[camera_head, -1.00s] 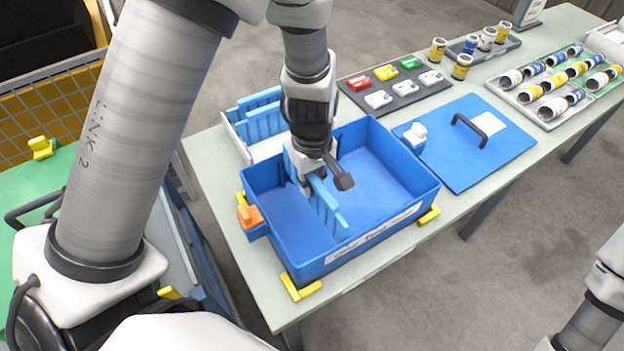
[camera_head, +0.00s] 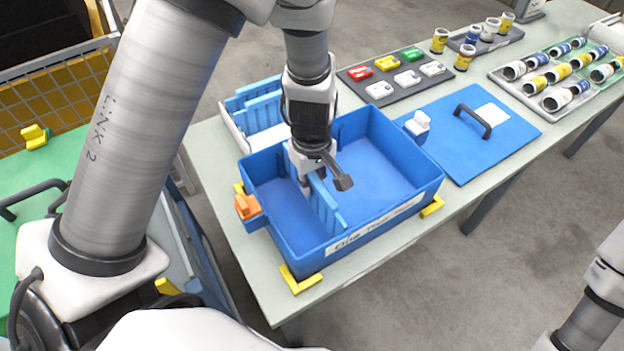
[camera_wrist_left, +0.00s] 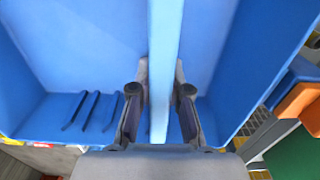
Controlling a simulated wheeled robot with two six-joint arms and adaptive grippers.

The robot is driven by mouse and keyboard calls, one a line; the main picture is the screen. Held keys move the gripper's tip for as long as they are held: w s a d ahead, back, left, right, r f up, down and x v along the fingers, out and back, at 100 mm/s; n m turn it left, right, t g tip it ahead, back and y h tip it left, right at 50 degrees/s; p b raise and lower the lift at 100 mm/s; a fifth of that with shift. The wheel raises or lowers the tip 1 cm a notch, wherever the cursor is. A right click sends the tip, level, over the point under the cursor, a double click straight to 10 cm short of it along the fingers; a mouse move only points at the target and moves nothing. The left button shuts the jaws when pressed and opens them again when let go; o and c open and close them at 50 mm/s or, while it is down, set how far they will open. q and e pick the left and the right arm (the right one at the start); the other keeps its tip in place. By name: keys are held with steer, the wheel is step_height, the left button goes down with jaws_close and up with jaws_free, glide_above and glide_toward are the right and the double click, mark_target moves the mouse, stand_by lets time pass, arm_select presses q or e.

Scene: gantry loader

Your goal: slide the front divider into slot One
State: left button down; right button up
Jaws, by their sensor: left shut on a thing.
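The blue bin (camera_head: 290,255) sits on the table between yellow corner stops, with its label on the near wall. The light blue divider (camera_head: 328,208) stands upright inside the bin, left of its middle. My left gripper (camera_head: 313,178) is shut on the divider's top edge from above. The left wrist view shows both fingers (camera_wrist_left: 160,105) on either side of the divider (camera_wrist_left: 164,60). That view also shows several slot ribs (camera_wrist_left: 95,108) on a bin wall, to the left of the divider. The divider's lower edge is hidden. My right gripper is out of view; only part of that arm shows.
A white tray (camera_head: 237,133) with more blue dividers stands behind the bin. A blue lid (camera_head: 470,150) with a black handle lies to the right. A dark board (camera_head: 362,88) with coloured blocks and a tray of bottles (camera_head: 530,100) are farther back.

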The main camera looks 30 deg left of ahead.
mark_target(312, 175)
arm_select(q)
steer(key=shift+f+b, duration=0.85)
steer(key=shift+f, duration=0.5)
jaws_free()
steer(key=shift+r, duration=0.15)
step_height(312, 175, up, 7)
steer(key=p, duration=0.7)
